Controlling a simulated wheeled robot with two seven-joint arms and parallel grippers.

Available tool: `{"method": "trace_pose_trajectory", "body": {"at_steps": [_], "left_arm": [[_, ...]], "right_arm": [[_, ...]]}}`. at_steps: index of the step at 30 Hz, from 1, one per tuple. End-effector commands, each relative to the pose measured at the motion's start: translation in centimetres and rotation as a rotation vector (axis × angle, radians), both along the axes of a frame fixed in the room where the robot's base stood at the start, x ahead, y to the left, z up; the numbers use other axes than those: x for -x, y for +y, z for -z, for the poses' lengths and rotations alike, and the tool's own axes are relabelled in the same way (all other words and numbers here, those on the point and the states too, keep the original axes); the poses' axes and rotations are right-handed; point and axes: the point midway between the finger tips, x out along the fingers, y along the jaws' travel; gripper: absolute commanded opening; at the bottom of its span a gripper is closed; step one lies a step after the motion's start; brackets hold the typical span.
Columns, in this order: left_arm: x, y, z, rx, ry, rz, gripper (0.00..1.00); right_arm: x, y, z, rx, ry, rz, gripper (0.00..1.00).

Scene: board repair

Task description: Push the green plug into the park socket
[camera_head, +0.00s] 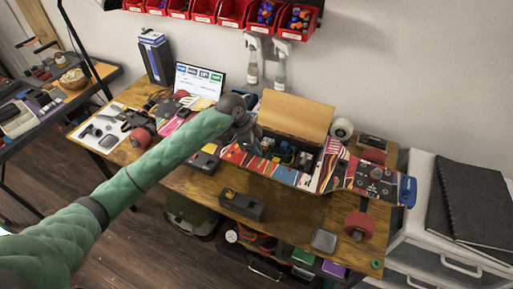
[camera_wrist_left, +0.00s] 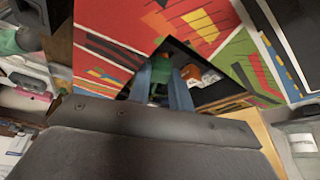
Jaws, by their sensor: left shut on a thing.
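My left gripper (camera_wrist_left: 162,88) has its two blue-grey fingers closed on the green plug (camera_wrist_left: 160,76) in the left wrist view. The plug is between the fingers, inside the dark opening of the colourfully patterned board (camera_wrist_left: 115,45). White and orange connectors (camera_wrist_left: 205,76) sit just right of it. In the head view my left arm reaches to the open compartment (camera_head: 303,150) of the board (camera_head: 328,170); its fingers are mostly hidden there. I cannot make out the park socket or whether the plug touches it. My right gripper is not in view.
A raised wooden lid (camera_head: 296,118) stands behind the compartment. A black block (camera_head: 242,206) with a yellow part lies in front of the board, a grey dish (camera_head: 324,240) to its right. Tools and a screen (camera_head: 199,83) are at left. The table's front edge is partly clear.

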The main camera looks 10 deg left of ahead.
Motion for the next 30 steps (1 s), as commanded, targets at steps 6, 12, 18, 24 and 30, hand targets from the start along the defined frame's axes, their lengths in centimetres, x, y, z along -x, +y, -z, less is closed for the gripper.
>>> {"method": "trace_pose_trajectory", "body": {"at_steps": [6, 12, 18, 24, 30], "left_arm": [[0.20, 0.03, 0.69, -0.005, 0.007, 0.000, 0.00], [0.26, 0.03, 0.87, -0.005, 0.009, 0.001, 0.00], [0.33, 0.03, 1.09, -0.006, 0.011, 0.001, 0.00], [0.40, 0.03, 1.26, -0.007, 0.013, 0.002, 0.00], [0.48, 0.04, 1.39, -0.008, 0.015, 0.002, 0.43]], "right_arm": [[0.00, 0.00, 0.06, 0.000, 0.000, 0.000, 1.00], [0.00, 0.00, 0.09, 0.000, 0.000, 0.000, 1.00], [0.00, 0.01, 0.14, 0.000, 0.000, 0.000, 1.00], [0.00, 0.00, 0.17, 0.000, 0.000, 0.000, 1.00], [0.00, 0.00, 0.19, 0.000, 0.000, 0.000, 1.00]]}}
